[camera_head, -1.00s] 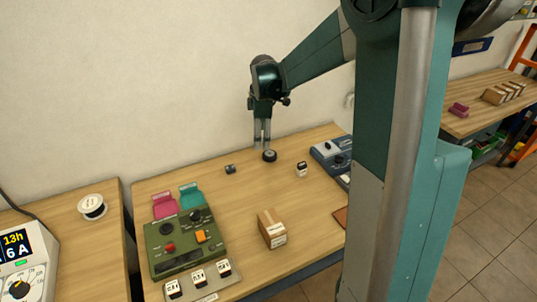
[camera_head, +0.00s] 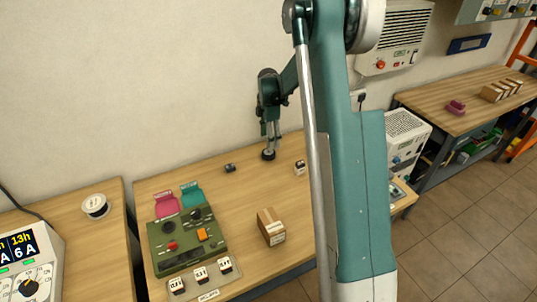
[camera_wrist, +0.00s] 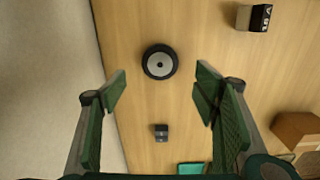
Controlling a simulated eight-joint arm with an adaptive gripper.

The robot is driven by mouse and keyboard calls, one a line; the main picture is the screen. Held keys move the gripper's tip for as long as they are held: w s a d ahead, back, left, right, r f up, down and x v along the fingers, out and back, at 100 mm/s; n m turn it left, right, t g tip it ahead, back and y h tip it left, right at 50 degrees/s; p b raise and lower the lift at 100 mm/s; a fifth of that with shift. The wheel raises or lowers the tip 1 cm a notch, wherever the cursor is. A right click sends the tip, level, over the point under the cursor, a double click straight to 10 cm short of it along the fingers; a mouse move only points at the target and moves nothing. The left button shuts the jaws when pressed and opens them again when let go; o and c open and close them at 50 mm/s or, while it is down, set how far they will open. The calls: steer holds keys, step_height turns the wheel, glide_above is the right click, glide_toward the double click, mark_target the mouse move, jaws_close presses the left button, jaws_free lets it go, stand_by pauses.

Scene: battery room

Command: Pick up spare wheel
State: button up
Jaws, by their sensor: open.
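The spare wheel (camera_head: 268,154) is a small black wheel lying on the wooden table near the wall. In the wrist view it shows as a black disc with a pale hub (camera_wrist: 160,62), lying flat. My gripper (camera_head: 269,136) is above the wheel in the head view, pointing down. In the wrist view my gripper (camera_wrist: 160,85) is open, its two green-padded fingers spread apart. The wheel shows between and a little beyond the fingertips, and nothing is held. I cannot tell the exact height above the wheel.
A small black block (camera_head: 230,168) and a labelled block (camera_head: 299,167) stand on either side of the wheel. A cardboard box (camera_head: 271,227) and a green control panel (camera_head: 181,240) are nearer the front. The wall (camera_wrist: 45,80) is close on one side.

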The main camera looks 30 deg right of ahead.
steer(key=shift+f, duration=0.15)
steer(key=shift+f, duration=1.25)
steer(key=shift+f+b, duration=0.6)
steer(key=shift+f, duration=2)
steer(key=c, duration=1.1)
steer(key=shift+r+p, duration=0.65)
steer(key=shift+r, duration=4.35)
